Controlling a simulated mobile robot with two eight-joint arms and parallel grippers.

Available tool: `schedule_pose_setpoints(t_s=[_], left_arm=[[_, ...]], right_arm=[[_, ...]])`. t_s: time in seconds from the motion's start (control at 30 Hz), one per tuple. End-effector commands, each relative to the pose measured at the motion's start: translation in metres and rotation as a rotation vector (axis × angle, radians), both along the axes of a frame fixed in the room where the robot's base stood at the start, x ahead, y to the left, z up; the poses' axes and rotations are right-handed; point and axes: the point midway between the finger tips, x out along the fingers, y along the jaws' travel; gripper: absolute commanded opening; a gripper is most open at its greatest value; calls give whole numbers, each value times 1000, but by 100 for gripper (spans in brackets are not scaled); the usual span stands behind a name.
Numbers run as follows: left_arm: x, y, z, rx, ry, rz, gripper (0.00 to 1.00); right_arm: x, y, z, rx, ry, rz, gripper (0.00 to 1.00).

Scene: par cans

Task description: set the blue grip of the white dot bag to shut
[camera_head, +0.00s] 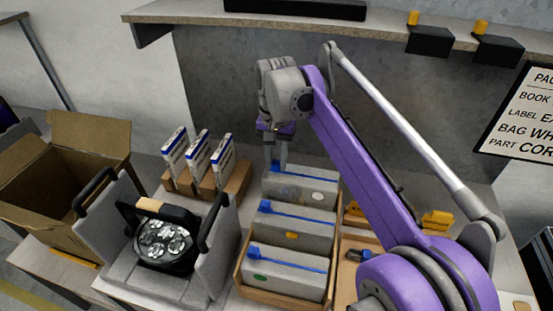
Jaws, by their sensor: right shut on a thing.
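Three grey bags stand in a row in a wooden tray (240,277). The rear one is the white dot bag (301,188), with a pale dot on its front. Its blue grip (305,174) runs along the top edge as a strip. My right gripper (277,163) points down at the left end of this strip and is shut on the blue grip there. The fingers partly hide that end. My left gripper is not in view.
The yellow dot bag (304,240) and green dot bag (297,281) stand in front, each with a blue grip. A lamp in grey foam (222,255), upright white-blue boxes (198,157) and an open carton (88,160) are left. A shelf (190,12) is above.

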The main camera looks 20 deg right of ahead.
Motion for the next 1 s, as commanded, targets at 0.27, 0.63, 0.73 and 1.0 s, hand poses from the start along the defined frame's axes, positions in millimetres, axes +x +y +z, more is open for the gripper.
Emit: schedule_pose_setpoints(t_s=[0.27, 0.63, 0.73, 1.0], left_arm=[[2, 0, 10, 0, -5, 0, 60], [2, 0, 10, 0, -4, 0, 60], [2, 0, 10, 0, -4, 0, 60], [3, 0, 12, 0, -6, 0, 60]], right_arm=[[8, 10, 0, 1, -1, 1, 0], [8, 10, 0, 1, -1, 0, 60], [8, 10, 0, 1, -1, 0, 60], [8, 10, 16, 1, -1, 0, 60]])
